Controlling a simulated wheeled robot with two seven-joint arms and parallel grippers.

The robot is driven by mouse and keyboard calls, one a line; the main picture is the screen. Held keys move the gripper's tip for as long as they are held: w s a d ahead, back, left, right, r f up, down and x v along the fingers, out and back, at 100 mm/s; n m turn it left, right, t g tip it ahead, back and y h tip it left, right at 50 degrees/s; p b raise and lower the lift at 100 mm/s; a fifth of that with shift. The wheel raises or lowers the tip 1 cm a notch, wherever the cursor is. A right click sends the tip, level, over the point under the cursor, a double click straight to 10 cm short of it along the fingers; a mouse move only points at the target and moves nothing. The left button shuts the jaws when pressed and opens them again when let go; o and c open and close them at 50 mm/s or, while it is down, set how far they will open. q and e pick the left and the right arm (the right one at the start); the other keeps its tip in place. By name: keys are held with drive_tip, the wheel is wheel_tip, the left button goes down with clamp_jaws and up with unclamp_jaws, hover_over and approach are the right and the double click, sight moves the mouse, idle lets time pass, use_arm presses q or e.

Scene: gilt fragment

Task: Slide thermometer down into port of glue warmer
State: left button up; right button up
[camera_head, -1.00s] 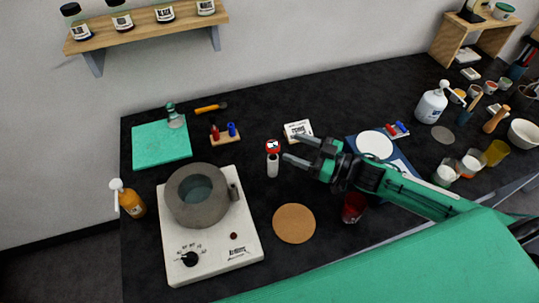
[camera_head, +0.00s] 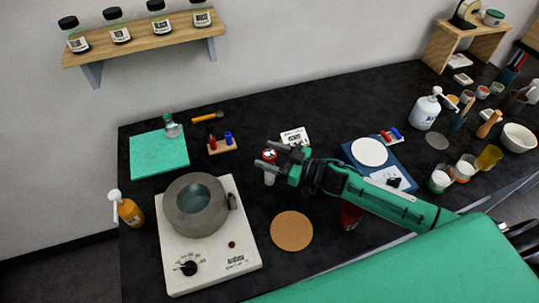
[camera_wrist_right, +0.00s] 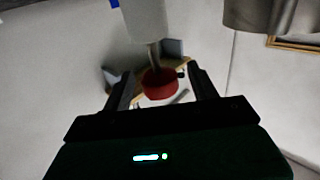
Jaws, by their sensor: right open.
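The thermometer has a round red head (camera_head: 269,155) and stands upright in a white holder (camera_head: 269,178). The right wrist view shows the red head (camera_wrist_right: 159,84), its thin stem and the white holder (camera_wrist_right: 143,20). My right gripper (camera_head: 266,154) is open, its fingers on either side of the head; contact is not clear. The glue warmer (camera_head: 180,252) is a white base with a round grey pot (camera_head: 195,207), left of the gripper. Its port appears to be the small grey tube (camera_head: 232,201) on the pot's right side. My left gripper is not in view.
A cork disc (camera_head: 291,231) lies in front of the holder. A red cup (camera_head: 350,215) is partly under my right arm. A rack with a red and a blue tool (camera_head: 222,148) and a white card (camera_head: 295,136) lie behind. An amber pump bottle (camera_head: 130,211) stands left of the warmer.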

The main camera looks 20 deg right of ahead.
drive_tip(key=shift+w+a, duration=0.1)
drive_tip(key=c, duration=1)
drive_tip(key=shift+r, duration=0.1)
drive_tip(key=shift+c, duration=0.2)
wheel_tip(320, 180, up, 20)
drive_tip(key=b, duration=0.2)
drive_tip(key=s+a+r+n+g+y+p, duration=0.1)
drive_tip(key=s+a+n+g+y+p, duration=0.3)
drive_tip(key=a, duration=0.9)
drive_tip(key=s+n+g+p, duration=0.2)
drive_tip(key=s+g+p, duration=0.2)
drive_tip(key=s+p, duration=0.1)
drive_tip(key=shift+a+r+p, duration=0.15)
drive_tip(key=shift+r+p, duration=0.2)
drive_tip(key=shift+p, duration=0.5)
